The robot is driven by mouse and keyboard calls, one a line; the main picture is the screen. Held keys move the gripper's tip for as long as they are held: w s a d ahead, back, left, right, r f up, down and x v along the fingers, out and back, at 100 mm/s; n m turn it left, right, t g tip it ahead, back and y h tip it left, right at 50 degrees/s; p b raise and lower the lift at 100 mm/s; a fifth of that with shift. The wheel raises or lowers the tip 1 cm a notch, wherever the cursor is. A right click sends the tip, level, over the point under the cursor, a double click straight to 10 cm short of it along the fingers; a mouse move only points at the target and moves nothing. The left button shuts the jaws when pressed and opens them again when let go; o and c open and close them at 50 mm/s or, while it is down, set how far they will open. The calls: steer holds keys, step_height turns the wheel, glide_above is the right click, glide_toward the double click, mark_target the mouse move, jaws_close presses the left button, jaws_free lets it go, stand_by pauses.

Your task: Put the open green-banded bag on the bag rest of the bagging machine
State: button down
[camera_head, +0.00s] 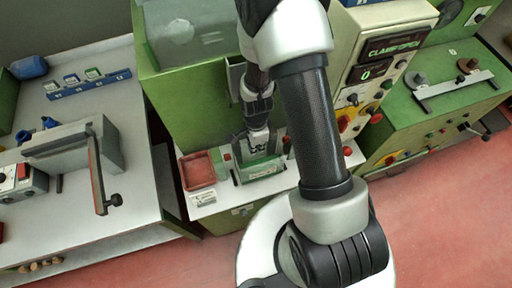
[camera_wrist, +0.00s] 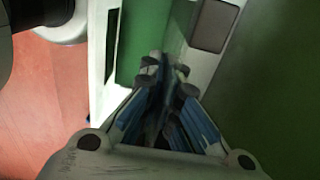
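My gripper (camera_head: 257,146) points down at the front ledge of the green bagging machine (camera_head: 190,105), just above a green and white piece (camera_head: 262,171) on that ledge. I cannot tell whether this piece is the bag rest or the green-banded bag. In the wrist view my gripper's fingertips (camera_wrist: 165,68) are close together with a narrow dark gap, in front of a green surface (camera_wrist: 140,35). Whether something thin is between them is unclear. I cannot make out the bag for certain in either view.
A red tray (camera_head: 198,171) is left of the gripper on the ledge. The machine's panel (camera_head: 380,62) reads "CLAMP OPEN" and "0". A bench (camera_head: 75,105) at left carries a blue rack (camera_head: 88,85) and a grey device (camera_head: 70,150). A green cabinet (camera_head: 440,115) stands right.

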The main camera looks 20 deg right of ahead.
steer(key=shift+f, duration=0.1)
steer(key=c, duration=1.8)
jaws_free()
steer(key=shift+f, duration=0.15)
step_height(320, 180, up, 21)
steer(key=n+t+p, duration=0.1)
steer(key=n+p, duration=0.2)
steer(key=p, duration=0.1)
steer(key=s+r+n+t, duration=0.3)
steer(key=s+r+n, duration=1.2)
steer(key=r, duration=0.5)
steer(key=shift+t, duration=0.4)
